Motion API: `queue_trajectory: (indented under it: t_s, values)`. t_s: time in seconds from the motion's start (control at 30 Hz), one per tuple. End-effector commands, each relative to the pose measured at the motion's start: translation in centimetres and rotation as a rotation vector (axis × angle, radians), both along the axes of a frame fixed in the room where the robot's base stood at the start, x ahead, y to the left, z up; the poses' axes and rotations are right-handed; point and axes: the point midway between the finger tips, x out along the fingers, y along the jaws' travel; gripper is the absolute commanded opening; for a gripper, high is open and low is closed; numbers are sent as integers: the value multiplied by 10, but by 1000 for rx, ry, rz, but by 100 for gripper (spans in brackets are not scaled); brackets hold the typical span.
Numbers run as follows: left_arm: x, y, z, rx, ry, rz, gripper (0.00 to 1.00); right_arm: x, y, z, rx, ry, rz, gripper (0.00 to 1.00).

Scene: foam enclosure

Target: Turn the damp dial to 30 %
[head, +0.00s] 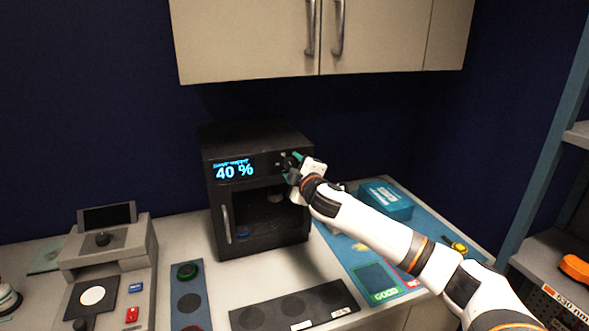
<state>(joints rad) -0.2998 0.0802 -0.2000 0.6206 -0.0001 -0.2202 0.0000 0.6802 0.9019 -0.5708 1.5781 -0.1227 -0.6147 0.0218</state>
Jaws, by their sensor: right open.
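A black box-shaped machine (258,236) stands on the counter against the dark wall. Its lit display (234,170) reads 40 % in blue. My right gripper (291,165) is at the upper right of the machine's front, at the dial (280,162), which is mostly hidden behind the fingers. The gripper is open, with its fingers around or close beside the dial; I cannot tell whether they touch it. My left gripper is not in view.
A grey device with a small screen (107,216) stands at left. A dark strip with round pads (292,305) lies in front. A teal box (386,200) sits on the blue mat at right. Cabinets (250,40) hang above; a shelf (560,255) stands at far right.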

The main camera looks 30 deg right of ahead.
Motion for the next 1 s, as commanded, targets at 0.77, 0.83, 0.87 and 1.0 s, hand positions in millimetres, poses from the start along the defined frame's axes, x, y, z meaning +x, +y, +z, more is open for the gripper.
queue_trajectory:
  t_s: [0.77,0.83,0.87,1.0]
  values:
    - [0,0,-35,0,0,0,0,-96,20,1,-4,2,1,51]
    - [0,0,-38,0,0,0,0,-104,21,2,-2,0,0,51]
    - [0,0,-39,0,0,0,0,-107,22,3,-1,2,0,51]
    - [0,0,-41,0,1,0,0,-115,24,5,-1,0,0,51]
